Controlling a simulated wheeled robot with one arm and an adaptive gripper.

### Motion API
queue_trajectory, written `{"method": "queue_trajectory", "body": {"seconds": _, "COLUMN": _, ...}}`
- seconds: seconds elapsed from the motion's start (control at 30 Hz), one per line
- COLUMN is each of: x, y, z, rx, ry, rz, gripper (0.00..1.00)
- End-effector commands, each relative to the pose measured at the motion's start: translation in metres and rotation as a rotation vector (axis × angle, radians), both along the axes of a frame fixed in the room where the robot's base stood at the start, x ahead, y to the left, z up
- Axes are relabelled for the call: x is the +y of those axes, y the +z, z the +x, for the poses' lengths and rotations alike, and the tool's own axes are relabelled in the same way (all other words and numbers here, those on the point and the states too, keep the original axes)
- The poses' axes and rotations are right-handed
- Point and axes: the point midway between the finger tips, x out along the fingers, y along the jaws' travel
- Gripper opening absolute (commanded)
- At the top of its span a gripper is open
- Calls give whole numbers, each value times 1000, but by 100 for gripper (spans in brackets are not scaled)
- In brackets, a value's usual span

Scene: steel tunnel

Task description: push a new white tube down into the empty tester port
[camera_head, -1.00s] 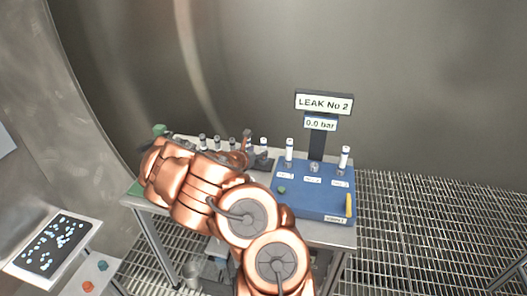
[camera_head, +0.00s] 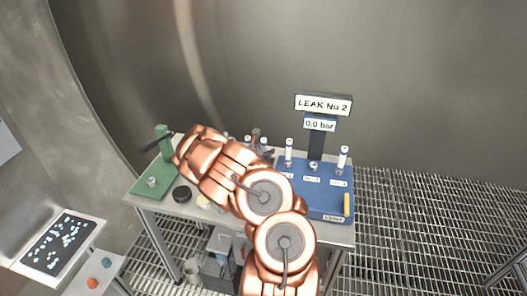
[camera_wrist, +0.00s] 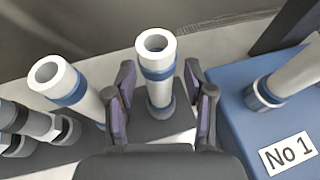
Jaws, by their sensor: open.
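In the wrist view my gripper (camera_wrist: 160,92) is open, with one finger on each side of a white tube (camera_wrist: 156,50) with a blue band. The tube stands upright in a dark grey holder (camera_wrist: 165,128), and a gap shows beside it. A second white tube (camera_wrist: 58,80) with a blue band stands to the left. In the head view the blue tester (camera_head: 322,205) holds white tubes at its left port (camera_head: 289,150) and right port (camera_head: 342,158). Its middle port (camera_head: 313,166), labelled No 2, has no tube. My arm hides most of the holder there.
The sign (camera_head: 323,104) above the tester reads LEAK No 2, and the display (camera_head: 320,124) reads 0.0 bar. A green stand (camera_head: 152,180) and a black disc (camera_head: 182,194) are at the table's left. A yellow bar (camera_head: 347,205) lies at the tester's right edge.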

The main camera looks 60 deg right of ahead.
Motion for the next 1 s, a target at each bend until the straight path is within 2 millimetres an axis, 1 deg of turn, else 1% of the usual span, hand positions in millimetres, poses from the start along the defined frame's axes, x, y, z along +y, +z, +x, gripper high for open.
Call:
{"method": "queue_trajectory", "body": {"seconds": 0.03, "x": 0, "y": 0, "z": 0, "rx": 0, "ry": 0, "rz": 0, "gripper": 52}}
{"method": "queue_trajectory", "body": {"seconds": 0.07, "x": 0, "y": 0, "z": 0, "rx": 0, "ry": 0, "rz": 0, "gripper": 49}}
{"method": "queue_trajectory", "body": {"seconds": 0.53, "x": 0, "y": 0, "z": 0, "rx": -1, "ry": 0, "rz": 0, "gripper": 0}}
{"method": "queue_trajectory", "body": {"seconds": 0.87, "x": 0, "y": 0, "z": 0, "rx": -1, "ry": 0, "rz": 0, "gripper": 0}}
{"method": "queue_trajectory", "body": {"seconds": 1.0, "x": 0, "y": 3, "z": 0, "rx": -1, "ry": 0, "rz": -1, "gripper": 0}}
